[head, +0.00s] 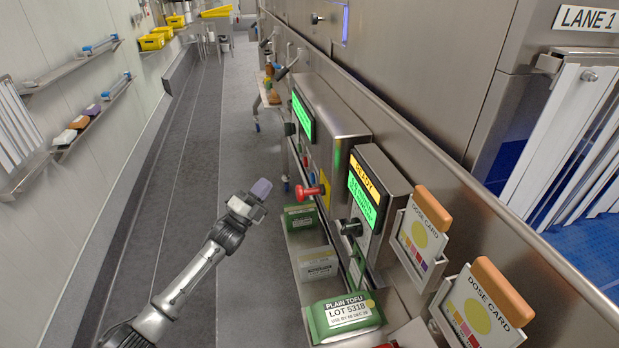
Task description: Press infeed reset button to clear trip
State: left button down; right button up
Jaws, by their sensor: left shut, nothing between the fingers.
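A red mushroom-shaped button (309,192) stands out from the side of a steel control box, in front of a yellow plate (324,188). No label naming an infeed reset button can be read. A black knob (350,228) sits below the nearer screen. My left gripper (260,190) is shut and empty, left of the red button and apart from it. My right gripper is out of view.
Below the boxes, a tray holds green packs, the nearest a PLAIN TOFU pack (346,317). Dose card holders (422,233) stand at the right. Wall shelves (92,117) line the left. The grey floor aisle (175,170) is clear apart from my arm.

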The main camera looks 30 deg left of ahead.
aim_at(313, 178)
pick_arm(q)
jog(key=w+d+b, duration=0.3)
jog(key=w+d, duration=0.3)
jog(key=shift+w, duration=0.25)
dwell(0.4)
dwell(0.4)
dwell(0.8)
dwell(0.8)
jog(key=shift+w+d, duration=0.1)
jog(key=shift+w, duration=0.05)
jog(key=shift+w+d, duration=0.2)
dwell(0.4)
